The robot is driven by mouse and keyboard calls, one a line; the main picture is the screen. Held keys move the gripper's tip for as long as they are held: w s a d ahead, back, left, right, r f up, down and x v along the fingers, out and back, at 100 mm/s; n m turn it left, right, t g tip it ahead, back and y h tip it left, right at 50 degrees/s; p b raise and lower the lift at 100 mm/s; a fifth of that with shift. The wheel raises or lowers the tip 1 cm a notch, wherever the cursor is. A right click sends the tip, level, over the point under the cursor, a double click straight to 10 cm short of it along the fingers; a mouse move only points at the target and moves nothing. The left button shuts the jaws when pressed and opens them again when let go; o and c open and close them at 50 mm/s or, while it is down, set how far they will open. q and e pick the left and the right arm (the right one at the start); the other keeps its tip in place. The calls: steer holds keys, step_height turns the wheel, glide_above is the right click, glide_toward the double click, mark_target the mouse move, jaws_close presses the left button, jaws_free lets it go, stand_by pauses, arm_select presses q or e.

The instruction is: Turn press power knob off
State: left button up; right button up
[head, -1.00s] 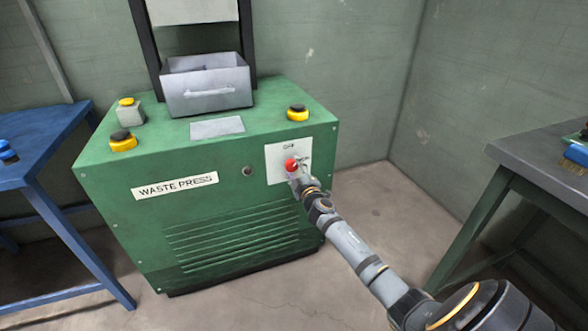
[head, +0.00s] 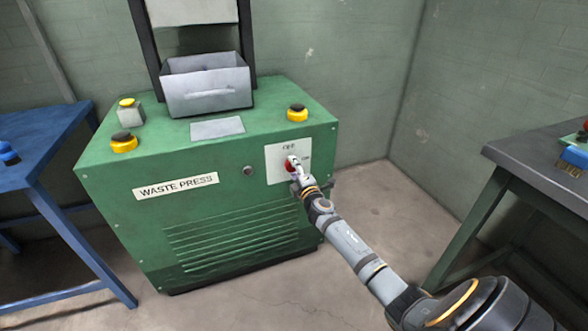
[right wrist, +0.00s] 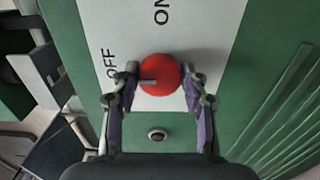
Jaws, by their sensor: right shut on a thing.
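The red power knob (head: 289,167) sits on a white plate (head: 274,153) on the front of the green waste press. In the right wrist view, the round red knob (right wrist: 162,70) carries a grey marker that points left, toward the side of the OFF label (right wrist: 111,63). The ON label (right wrist: 161,12) is at the top of that view. My right gripper (right wrist: 160,83) has one finger on each side of the knob and is shut on it. In the head view my right gripper (head: 294,169) partly hides the knob. My left gripper is not in view.
The waste press (head: 160,220) has a grey bin (head: 205,92) and several yellow-based buttons on top. A blue table (head: 45,130) stands at left. A grey-topped table (head: 530,160) with a brush (head: 574,157) stands at right. The floor between is clear.

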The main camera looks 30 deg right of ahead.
steer(key=shift+f, duration=0.1)
stand_by(0.3)
steer(key=o, duration=1.1)
steer(key=shift+o, duration=0.2)
steer(key=v, duration=1.2)
